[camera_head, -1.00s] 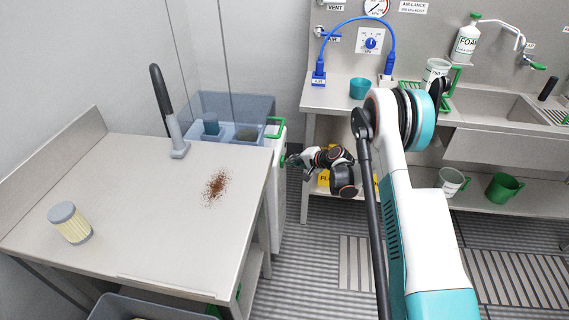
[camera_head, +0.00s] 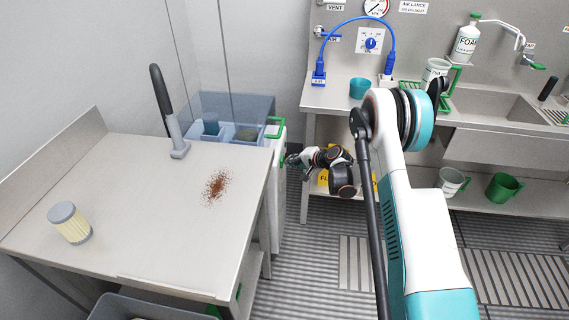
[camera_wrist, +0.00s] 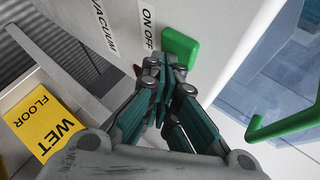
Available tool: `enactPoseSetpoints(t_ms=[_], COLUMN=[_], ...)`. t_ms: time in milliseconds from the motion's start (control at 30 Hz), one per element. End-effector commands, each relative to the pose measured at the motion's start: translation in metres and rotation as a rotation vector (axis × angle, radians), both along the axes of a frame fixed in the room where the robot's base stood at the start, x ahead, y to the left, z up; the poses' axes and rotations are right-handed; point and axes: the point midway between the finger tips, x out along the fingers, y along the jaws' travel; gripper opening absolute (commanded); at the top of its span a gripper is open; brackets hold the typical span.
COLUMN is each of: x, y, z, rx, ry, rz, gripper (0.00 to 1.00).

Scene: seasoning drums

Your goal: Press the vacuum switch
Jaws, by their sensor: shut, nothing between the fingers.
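The vacuum switch shows in the wrist view as a green block (camera_wrist: 181,46) on a white panel, beside labels reading ON OFF (camera_wrist: 148,25) and VACUUM. A small red patch (camera_wrist: 137,70) shows left of my fingertips, mostly hidden. My gripper (camera_wrist: 160,62) is shut and empty, its tips at the lower left edge of the green block. I cannot tell whether they touch it. In the head view my gripper (camera_head: 291,161) is at the side of the white cabinet (camera_head: 279,195), right of the steel table.
A yellow wet floor sign (camera_wrist: 45,117) stands on the left in the wrist view. A green handle (camera_wrist: 286,124) is on the right. In the head view, the steel table (camera_head: 130,210) holds a filter (camera_head: 70,223), a black-handled nozzle (camera_head: 162,105) and spilled brown powder (camera_head: 216,187).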

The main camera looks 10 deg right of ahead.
Motion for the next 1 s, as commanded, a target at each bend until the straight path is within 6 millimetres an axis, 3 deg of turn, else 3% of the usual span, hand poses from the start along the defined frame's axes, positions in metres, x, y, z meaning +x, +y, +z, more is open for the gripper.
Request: enactPoseSetpoints(t_ms=[433, 1000], x=[0.0013, -0.0018], y=[0.0049, -0.0036], z=[0.0001, 0.0001], rx=[0.000, 0.001], ry=[0.000, 0.001], rz=[0.001, 0.000], gripper=[0.00, 0.00])
